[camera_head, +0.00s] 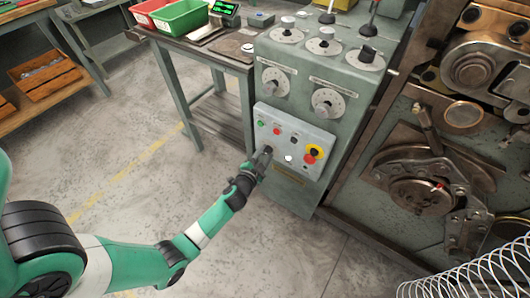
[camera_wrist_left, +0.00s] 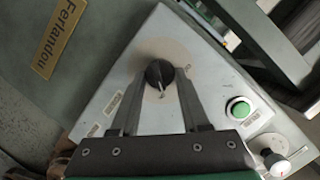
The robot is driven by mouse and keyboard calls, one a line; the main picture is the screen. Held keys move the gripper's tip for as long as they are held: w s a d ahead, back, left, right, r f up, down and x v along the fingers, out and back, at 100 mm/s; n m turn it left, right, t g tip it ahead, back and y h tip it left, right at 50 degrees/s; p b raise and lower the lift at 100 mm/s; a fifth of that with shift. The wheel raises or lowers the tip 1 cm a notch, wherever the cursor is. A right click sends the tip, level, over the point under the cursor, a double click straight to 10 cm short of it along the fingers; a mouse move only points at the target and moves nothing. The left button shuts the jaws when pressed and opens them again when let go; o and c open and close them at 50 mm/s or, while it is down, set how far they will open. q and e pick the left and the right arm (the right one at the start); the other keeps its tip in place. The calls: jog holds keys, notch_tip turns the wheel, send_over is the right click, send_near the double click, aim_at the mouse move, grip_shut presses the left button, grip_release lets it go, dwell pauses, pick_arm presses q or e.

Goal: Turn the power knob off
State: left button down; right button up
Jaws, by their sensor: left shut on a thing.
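The power knob, a round black knob with a pale pointer line (camera_wrist_left: 158,74), sits on the light grey panel face in the left wrist view. Its pointer faces toward the gripper body, at the bottom of the picture. My left gripper (camera_head: 263,157) reaches the lower left of the button panel (camera_head: 313,176) in the head view. In the left wrist view its two dark fingers (camera_wrist_left: 159,82) lie on either side of the knob and are shut on it. In the head view the gripper mostly hides the knob. My right gripper is not in view.
A green button (camera_wrist_left: 239,108) lies right of the knob in the left wrist view. The panel also carries a red-and-yellow emergency stop (camera_head: 314,152) and a white button (camera_head: 289,158). A coiling machine (camera_head: 420,190) stands right; a workbench (camera_head: 215,50) stands behind left.

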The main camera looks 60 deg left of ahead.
pick_arm(q)
jog(key=n+p, duration=0.1)
jog(key=r+n+h+p, duration=0.1)
jog(key=p, duration=0.1)
jog(key=shift+s+a, duration=0.1)
jog(key=shift+f+n+t+h+p, duration=0.35)
jog(key=shift+n+p, duration=0.35)
jog(key=shift+p, duration=0.45)
jog(key=n+p, duration=0.1)
jog(key=p, duration=0.1)
jog(key=n+h+p, duration=0.1)
jog(key=p, duration=0.1)
jog(key=shift+s+a+r+t+p, duration=0.1)
jog(key=shift+a+r+t+p, duration=0.15)
jog(key=shift+t+p, duration=0.15)
jog(key=shift+f+n+h, duration=0.1)
jog(key=shift+n+h, duration=0.15)
jog(key=shift+n, duration=0.25)
jog(key=shift+f+n+t+h, duration=0.25)
jog(key=shift+n+t+h, duration=0.15)
jog(key=shift+n, duration=0.6)
jog(key=n+t+h+b, duration=0.1)
jog(key=n, duration=0.2)
jog(key=shift+s+a+f, duration=0.1)
jog(key=shift+n, duration=0.3)
